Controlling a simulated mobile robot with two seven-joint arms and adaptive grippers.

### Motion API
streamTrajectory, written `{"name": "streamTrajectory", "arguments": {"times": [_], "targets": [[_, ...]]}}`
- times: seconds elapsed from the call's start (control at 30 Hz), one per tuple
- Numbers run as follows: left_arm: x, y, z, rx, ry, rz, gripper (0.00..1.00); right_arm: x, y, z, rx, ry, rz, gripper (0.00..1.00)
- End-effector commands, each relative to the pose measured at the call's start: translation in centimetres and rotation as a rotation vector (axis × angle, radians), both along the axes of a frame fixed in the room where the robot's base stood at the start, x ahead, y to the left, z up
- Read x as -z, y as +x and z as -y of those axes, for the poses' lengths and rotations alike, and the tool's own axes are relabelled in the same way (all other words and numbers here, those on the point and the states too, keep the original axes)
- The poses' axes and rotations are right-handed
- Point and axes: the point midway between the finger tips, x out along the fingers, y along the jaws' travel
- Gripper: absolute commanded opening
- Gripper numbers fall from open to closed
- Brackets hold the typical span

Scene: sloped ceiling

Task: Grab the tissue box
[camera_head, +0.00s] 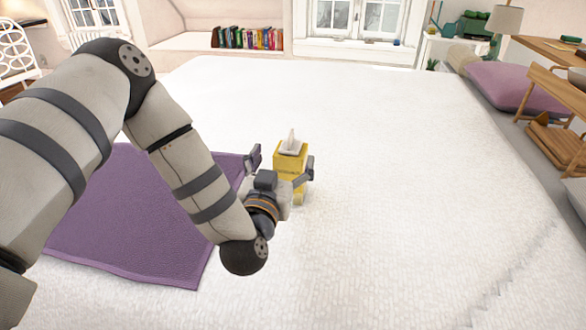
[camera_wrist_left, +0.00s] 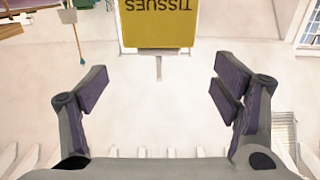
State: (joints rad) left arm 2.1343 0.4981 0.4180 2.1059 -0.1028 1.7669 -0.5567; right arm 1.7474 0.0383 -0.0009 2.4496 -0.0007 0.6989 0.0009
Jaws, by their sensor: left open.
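The tissue box (camera_head: 288,160) is yellow with a white tissue sticking out of its top. It stands upright on the white bed-like surface (camera_head: 400,200), near the middle of the head view. In the left wrist view the box (camera_wrist_left: 158,25) shows at the top centre, its "TISSUES" lettering upside down. My left gripper (camera_head: 280,164) is open and empty beside the near side of the box, its fingers spread wide. In the left wrist view the gap between the fingers (camera_wrist_left: 160,85) is empty, and the box appears above it. The gripper hides the box's lower part in the head view.
A purple blanket (camera_head: 150,225) lies on the surface at the left, under my left arm. A purple pillow (camera_head: 515,87) and a wooden shelf or table (camera_head: 550,130) are at the right edge. A row of books (camera_head: 247,38) is at the back. The surface right of the box is clear.

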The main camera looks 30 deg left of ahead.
Motion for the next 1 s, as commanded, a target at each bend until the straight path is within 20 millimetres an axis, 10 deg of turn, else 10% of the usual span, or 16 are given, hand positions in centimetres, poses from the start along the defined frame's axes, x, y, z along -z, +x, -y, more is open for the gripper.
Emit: {"name": "streamTrajectory", "arguments": {"times": [0.4,0.67,1.0], "targets": [[0.1,6.4,-1.6,0.000,0.000,-0.002,0.82,0.8,-0.7,0.0,-0.001,0.000,-0.023,0.40],[-0.1,6.8,-1.6,0.002,0.000,-0.001,0.79,0.8,-0.6,0.0,-0.001,0.000,-0.022,0.40],[-0.1,6.8,-1.6,0.002,0.000,-0.001,0.02,0.8,-0.6,0.0,-0.001,0.000,-0.022,0.40]]}}
